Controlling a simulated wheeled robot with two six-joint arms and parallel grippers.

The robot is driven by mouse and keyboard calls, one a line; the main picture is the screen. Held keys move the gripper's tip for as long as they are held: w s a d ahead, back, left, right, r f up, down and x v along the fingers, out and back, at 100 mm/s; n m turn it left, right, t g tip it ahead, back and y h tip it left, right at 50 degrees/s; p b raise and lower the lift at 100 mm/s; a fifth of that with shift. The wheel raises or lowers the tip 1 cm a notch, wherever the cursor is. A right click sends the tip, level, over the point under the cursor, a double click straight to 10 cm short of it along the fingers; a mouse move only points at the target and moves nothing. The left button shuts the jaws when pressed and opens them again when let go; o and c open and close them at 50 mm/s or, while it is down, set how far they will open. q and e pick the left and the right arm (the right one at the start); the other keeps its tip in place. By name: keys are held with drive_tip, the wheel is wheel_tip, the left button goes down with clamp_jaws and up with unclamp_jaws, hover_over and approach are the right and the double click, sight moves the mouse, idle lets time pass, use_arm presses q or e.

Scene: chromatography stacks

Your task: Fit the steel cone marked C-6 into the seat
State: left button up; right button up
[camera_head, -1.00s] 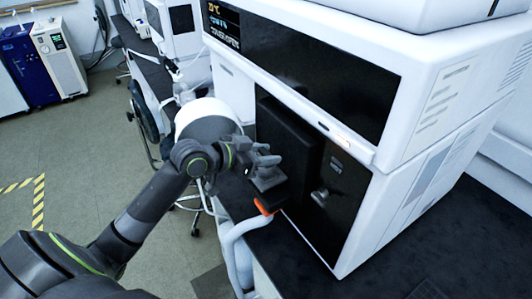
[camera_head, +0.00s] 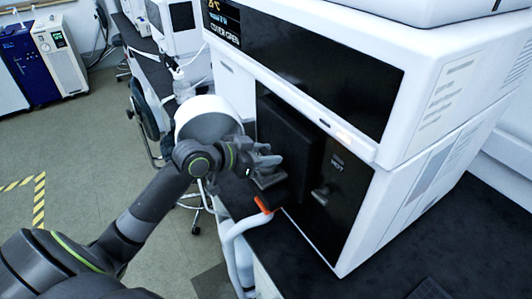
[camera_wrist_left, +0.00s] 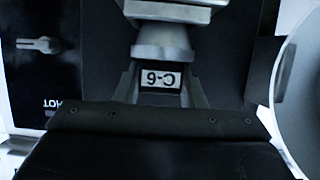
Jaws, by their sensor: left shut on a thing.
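The steel cone marked C-6 (camera_wrist_left: 162,44) is in the left wrist view, its label upside down in the picture. My left gripper (camera_wrist_left: 160,68) is shut on it, with one finger on each side of the label. In the head view my left gripper (camera_head: 267,164) is at the black front module of the white instrument (camera_head: 405,185). The cone is hidden there, and I cannot make out the seat. My right gripper is not in view.
A small lever (camera_head: 320,196) and the word HOT are on the black panel right of my gripper. A white hose with an orange collar (camera_head: 263,205) hangs below it. A stool stands behind my arm.

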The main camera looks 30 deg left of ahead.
use_arm(q)
drive_tip(key=o, duration=1.2)
drive_tip(key=shift+s+a+r, duration=0.1)
drive_tip(key=shift+s+a, duration=0.15)
drive_tip(key=shift+s, duration=0.1)
drive_tip(key=shift+p+v, duration=3.7)
drive_tip(key=shift+v, duration=4.6)
